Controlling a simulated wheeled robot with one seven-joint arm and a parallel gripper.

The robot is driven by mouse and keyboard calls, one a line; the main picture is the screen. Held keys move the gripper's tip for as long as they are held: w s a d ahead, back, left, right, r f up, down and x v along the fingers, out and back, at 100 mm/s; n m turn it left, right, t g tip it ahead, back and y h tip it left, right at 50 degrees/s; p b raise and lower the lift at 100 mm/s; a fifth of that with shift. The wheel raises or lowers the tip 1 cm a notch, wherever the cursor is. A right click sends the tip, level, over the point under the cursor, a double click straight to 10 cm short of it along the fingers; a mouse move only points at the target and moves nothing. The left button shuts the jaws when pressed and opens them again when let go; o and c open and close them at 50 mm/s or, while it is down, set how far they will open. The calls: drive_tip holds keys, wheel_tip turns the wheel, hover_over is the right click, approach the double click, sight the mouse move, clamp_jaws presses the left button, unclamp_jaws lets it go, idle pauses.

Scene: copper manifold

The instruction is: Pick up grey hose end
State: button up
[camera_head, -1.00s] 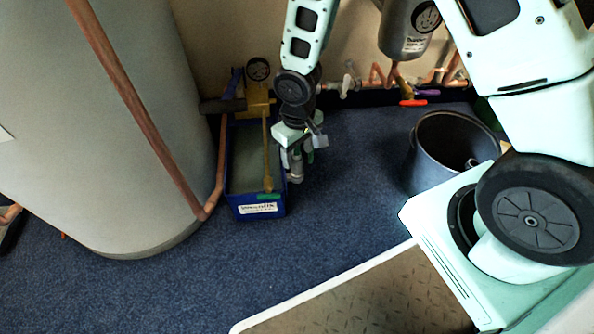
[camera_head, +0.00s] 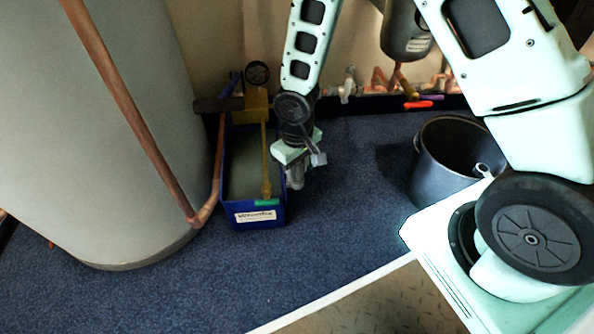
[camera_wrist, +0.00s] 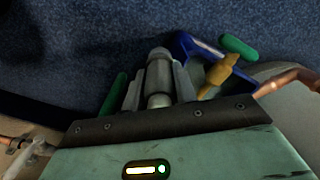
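A grey cylindrical piece that looks like the grey hose end (camera_wrist: 158,76) stands between the two fingers of my gripper (camera_wrist: 159,88) in the wrist view. The fingers lie close against it on both sides, and I see no clear gap. In the head view my gripper (camera_head: 297,172) points down just right of the blue pump box (camera_head: 254,217). The hose end is small and hard to tell from the fingers there. Its hose is not clearly visible.
The box holds a brass lever (camera_head: 265,165) with a green grip and stands beside a large grey tank (camera_head: 95,150) with a copper pipe. A dark bucket (camera_head: 432,180) stands to the right. Blue carpet (camera_head: 340,210) between them is clear.

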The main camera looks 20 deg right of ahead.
drive_tip(key=shift+c, duration=1)
wheel_tip(320, 180, up, 10)
drive_tip(key=p, duration=0.6)
drive_tip(key=shift+p, duration=0.4)
drive_tip(key=shift+r, duration=0.1)
drive_tip(key=shift+r+p, duration=2.2)
drive_tip(key=shift+p, duration=0.1)
